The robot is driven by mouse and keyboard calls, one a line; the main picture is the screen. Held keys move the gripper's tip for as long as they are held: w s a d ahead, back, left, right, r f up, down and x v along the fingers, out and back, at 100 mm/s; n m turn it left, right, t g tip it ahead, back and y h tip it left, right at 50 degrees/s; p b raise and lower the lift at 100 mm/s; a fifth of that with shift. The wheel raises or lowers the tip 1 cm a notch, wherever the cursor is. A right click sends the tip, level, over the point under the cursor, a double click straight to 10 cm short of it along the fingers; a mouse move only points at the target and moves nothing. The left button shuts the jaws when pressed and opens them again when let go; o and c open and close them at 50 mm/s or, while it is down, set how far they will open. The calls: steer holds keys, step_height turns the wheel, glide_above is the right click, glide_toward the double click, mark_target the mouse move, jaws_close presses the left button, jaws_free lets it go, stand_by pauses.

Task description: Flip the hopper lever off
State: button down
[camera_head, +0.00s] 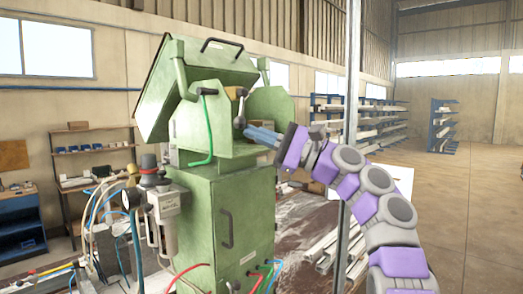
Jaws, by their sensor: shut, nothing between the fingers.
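The green hopper machine (232,205) stands left of centre, with a tilted green bin on top. The fingertips are just below and right of the lever's lower end. I cannot tell whether they touch it.
A vertical metal post (353,70) stands behind my arm. Hoses and a filter unit (165,210) crowd the machine's left side. A green hose (208,130) hangs left of the lever. Metal profiles (325,245) lie behind on the right. Open floor (470,220) lies far right.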

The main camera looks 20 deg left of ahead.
steer(key=s+a+r+m+t+b, duration=0.2)
steer(key=s+m+t+b, duration=0.1)
steer(key=m+t, duration=0.6)
steer(key=s+a+r+m+t+h+b, duration=0.1)
steer(key=s+m+t, duration=0.5)
steer(key=m, duration=1)
step_height(320, 180, up, 3)
steer(key=a+t+b, duration=0.1)
steer(key=t+b, duration=0.1)
steer(key=b, duration=0.1)
steer(key=shift+s+f+t+h, duration=0.2)
steer(key=shift+s+t+h, duration=0.1)
steer(key=shift+t, duration=0.1)
steer(key=shift+s+r, duration=0.1)
steer(key=shift+r, duration=0.2)
steer(key=shift+d, duration=0.1)
